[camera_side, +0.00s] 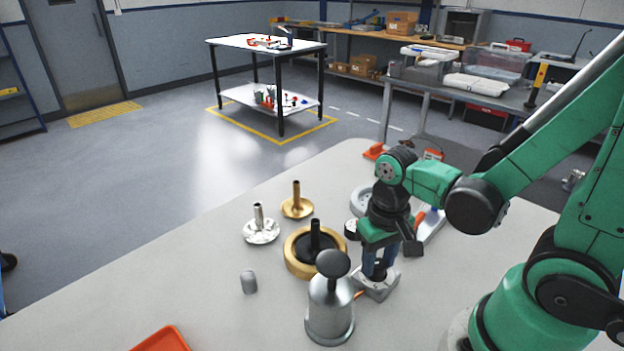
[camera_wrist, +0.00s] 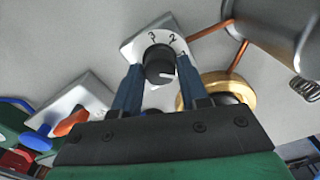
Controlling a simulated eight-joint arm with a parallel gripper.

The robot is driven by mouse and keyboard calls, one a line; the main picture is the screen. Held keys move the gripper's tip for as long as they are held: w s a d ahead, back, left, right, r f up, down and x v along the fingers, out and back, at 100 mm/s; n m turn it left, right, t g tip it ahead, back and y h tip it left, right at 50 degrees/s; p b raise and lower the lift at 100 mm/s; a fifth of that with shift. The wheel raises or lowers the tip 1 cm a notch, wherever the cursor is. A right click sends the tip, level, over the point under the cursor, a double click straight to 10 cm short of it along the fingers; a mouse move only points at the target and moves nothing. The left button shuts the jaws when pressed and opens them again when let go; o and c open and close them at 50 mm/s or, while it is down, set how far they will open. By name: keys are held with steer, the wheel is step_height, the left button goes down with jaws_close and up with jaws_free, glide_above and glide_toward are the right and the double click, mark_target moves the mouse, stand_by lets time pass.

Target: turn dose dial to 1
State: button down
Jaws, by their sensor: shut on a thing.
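The dose dial is a round black knob (camera_wrist: 159,62) on a pale plate (camera_wrist: 135,48) marked with a 3, a 2 and a partly hidden mark near the right finger. A white pointer line on the knob faces the lower right in the wrist view, away from the 3 and the 2. My gripper (camera_wrist: 159,70) has its blue fingers on either side of the knob, shut on it. In the side view, my gripper (camera_side: 377,269) points down over the dial's plate (camera_side: 382,287), and its fingers hide the knob.
A silver pump-topped canister (camera_side: 330,313) stands close in front of my gripper. A brass ring with a black post (camera_side: 297,262) is at its left. A small grey cylinder (camera_side: 249,282), a silver spindle (camera_side: 261,230) and a brass spindle (camera_side: 297,206) stand further left. An orange tray (camera_side: 163,340) is at the front edge.

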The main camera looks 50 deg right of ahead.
mark_target(378, 263)
steer(key=n, duration=0.5)
steer(key=shift+n, duration=0.3)
stand_by(0.4)
steer(key=shift+c, duration=2.3)
jaws_free()
steer(key=shift+r, duration=2.8)
